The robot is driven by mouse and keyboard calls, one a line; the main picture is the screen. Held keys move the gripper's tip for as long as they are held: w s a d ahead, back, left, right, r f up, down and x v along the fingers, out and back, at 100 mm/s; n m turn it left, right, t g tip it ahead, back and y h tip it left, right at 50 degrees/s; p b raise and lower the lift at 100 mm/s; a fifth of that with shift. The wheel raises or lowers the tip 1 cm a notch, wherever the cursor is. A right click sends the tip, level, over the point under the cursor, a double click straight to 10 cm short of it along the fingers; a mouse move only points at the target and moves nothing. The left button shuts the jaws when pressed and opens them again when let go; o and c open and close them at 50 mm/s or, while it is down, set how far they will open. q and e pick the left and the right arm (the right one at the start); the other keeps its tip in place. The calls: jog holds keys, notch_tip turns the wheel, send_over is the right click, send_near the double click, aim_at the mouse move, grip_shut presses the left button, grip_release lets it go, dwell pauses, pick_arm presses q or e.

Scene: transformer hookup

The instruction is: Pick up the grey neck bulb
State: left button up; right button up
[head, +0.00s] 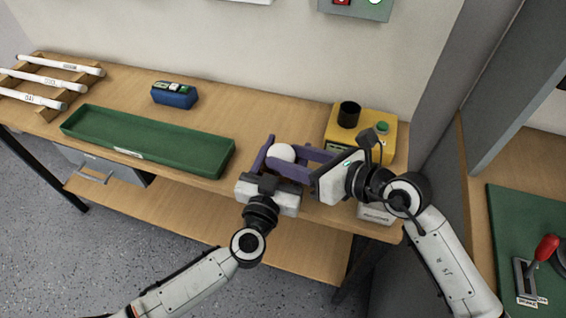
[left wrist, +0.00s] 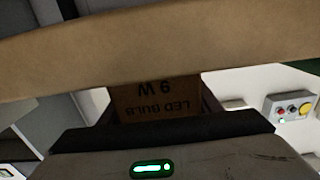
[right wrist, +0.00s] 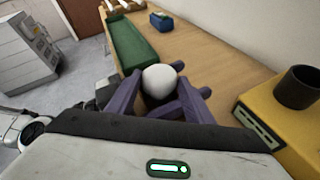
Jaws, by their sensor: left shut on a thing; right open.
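A white round bulb (head: 284,153) sits among the purple fingers of both grippers above the bench's front edge; it also shows in the right wrist view (right wrist: 159,80). Its neck is hidden, so I cannot tell the neck's colour. My left gripper (head: 268,161) comes from the front and is shut at the bulb. My right gripper (head: 304,161) comes from the right, open, its fingers reaching towards the bulb. In the left wrist view, brown cardboard printed LED BULB 9 W (left wrist: 158,100) shows between the fingers, upside down; I cannot tell whether it is held.
On the bench are a long green tray (head: 213,169), a blue device (head: 174,96), a rack of white tubes (head: 38,82) and a yellow tester (head: 341,130) close to my right gripper. A grey partition (head: 436,85) stands to the right.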

pick_arm(q)
jog(key=shift+s+d+h, duration=0.3)
jog(key=shift+d, duration=0.1)
pick_arm(e)
jog(key=shift+f, duration=0.1)
jog(key=c, duration=0.7)
pick_arm(q)
jog(key=shift+w+a, duration=0.15)
jog(key=shift+a, duration=0.05)
jog(key=o, duration=1.1)
pick_arm(e)
notch_tip(320, 180, up, 10)
jog(key=shift+r, duration=0.1)
pick_arm(q)
jog(key=v, duration=1.2)
